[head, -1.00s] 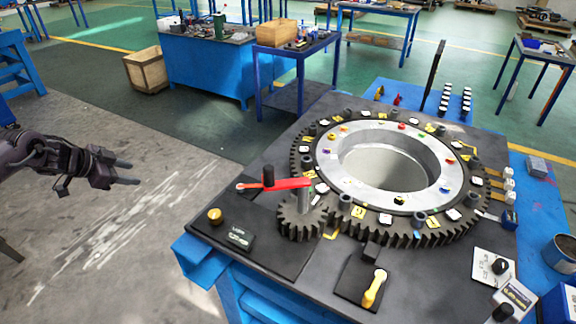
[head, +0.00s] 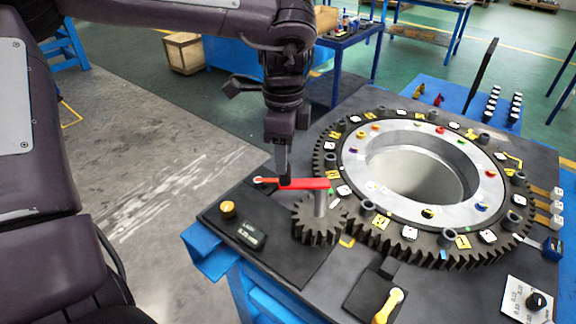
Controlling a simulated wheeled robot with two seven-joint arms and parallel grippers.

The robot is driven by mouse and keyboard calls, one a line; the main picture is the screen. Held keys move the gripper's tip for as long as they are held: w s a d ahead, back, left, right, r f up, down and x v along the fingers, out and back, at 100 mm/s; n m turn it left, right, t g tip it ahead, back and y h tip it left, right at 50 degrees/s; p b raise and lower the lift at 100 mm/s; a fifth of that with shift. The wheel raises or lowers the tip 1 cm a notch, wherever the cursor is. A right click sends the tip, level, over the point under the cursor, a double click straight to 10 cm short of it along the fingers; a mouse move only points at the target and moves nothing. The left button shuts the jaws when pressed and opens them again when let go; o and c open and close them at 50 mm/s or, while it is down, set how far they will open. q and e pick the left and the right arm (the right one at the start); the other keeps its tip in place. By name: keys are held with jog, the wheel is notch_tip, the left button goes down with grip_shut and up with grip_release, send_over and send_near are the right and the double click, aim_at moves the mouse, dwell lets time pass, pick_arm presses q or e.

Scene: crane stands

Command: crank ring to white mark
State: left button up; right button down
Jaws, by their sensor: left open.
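The large toothed ring (head: 338,205) lies on the dark bench top, with coloured dots and small marked tags around its pale inner rim. A small gear (head: 318,228) meshes with its near-left edge. The red crank arm (head: 305,184) sits on the gear's post and points left. Several tags look white, and I cannot tell which is the white mark. My right gripper is not in view.
A yellow knob (head: 227,208) and a small display (head: 251,234) sit left of the gear. A yellow lever (head: 388,305) stands at the front. A dark upright plate (head: 481,75) rises behind the ring. Open floor lies left of the bench.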

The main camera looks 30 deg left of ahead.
pick_arm(q)
jog(key=shift+w+f+p, duration=0.1)
jog(key=shift+f+p, duration=0.3)
jog(key=shift+f, duration=2)
jog(key=shift+c, duration=0.2)
grip_shut()
